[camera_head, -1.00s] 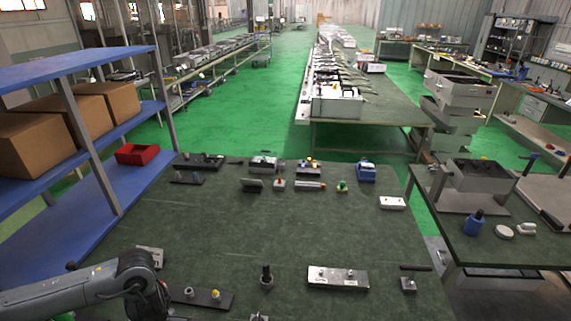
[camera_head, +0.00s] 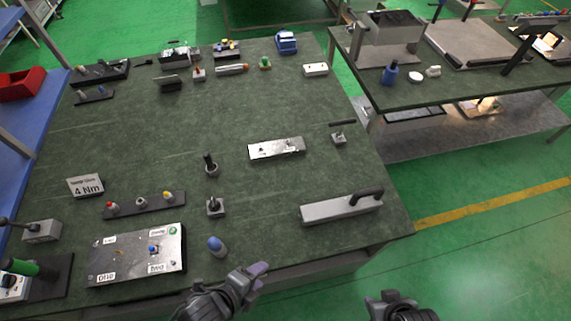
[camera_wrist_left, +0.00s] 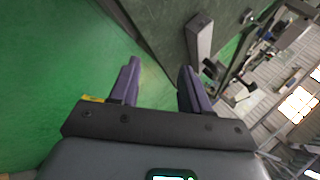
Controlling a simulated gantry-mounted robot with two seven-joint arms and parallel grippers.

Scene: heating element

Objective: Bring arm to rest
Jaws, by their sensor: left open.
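My left gripper (camera_head: 256,280) is at the near edge of the green work table (camera_head: 215,115), just right of a blue-tipped piece (camera_head: 217,245). Its purple-grey fingers also show in the left wrist view (camera_wrist_left: 159,85), apart with nothing between them. Green floor and the table edge lie beyond them. A dark part of my right arm (camera_head: 400,306) shows at the bottom, off the table's front edge. Its fingers cannot be made out.
A metal plate with labels (camera_head: 125,262) lies left of my left gripper. A long grey block with a black handle (camera_head: 340,207) stands near the front right edge. A second table (camera_head: 450,85) is at the upper right. Green floor is free at the lower right.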

